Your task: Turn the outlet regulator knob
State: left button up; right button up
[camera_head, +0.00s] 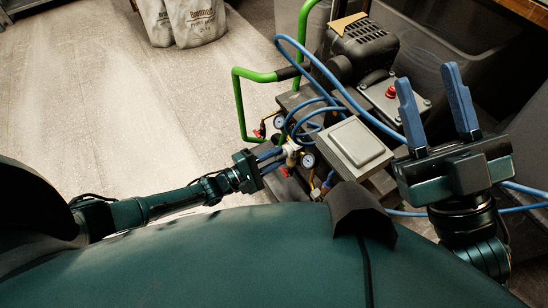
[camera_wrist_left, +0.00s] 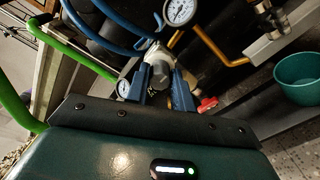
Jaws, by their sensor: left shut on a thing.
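The outlet regulator knob (camera_wrist_left: 158,60) is a small grey-white round part between my left fingertips in the left wrist view. In the head view its pale end (camera_head: 291,149) shows just past the fingers. My left gripper (camera_head: 278,156) reaches in from the left and is shut on the knob, with one blue finger on each side. The fingers hide part of the knob. My right gripper (camera_head: 433,85) is raised at the right, open and empty, with its two blue fingers well apart.
The compressor (camera_head: 365,48) has a green handle (camera_head: 238,100), coiled blue hoses (camera_head: 305,117) and a grey box (camera_head: 350,143). Pressure gauges (camera_head: 308,160) sit close to my left gripper. A red valve handle (camera_wrist_left: 207,104) and teal bucket (camera_wrist_left: 298,76) show right.

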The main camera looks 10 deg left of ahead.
jog(key=shift+r, duration=0.1)
pick_arm(q)
jog(key=o, duration=1)
jog(key=shift+s+a, duration=0.1)
jog(key=shift+p+v, duration=0.5)
jog(key=shift+v, duration=0.55)
jog(key=p+v, duration=0.2)
jog(key=v, duration=0.9)
pick_arm(e)
jog(key=f+m+g+h, duration=0.1)
jog(key=f+m+h, duration=0.3)
jog(key=shift+a+f, duration=0.2)
pick_arm(q)
jog(key=shift+r+p, duration=0.15)
jog(key=shift+p, duration=0.15)
pick_arm(e)
jog(key=shift+r, duration=0.1)
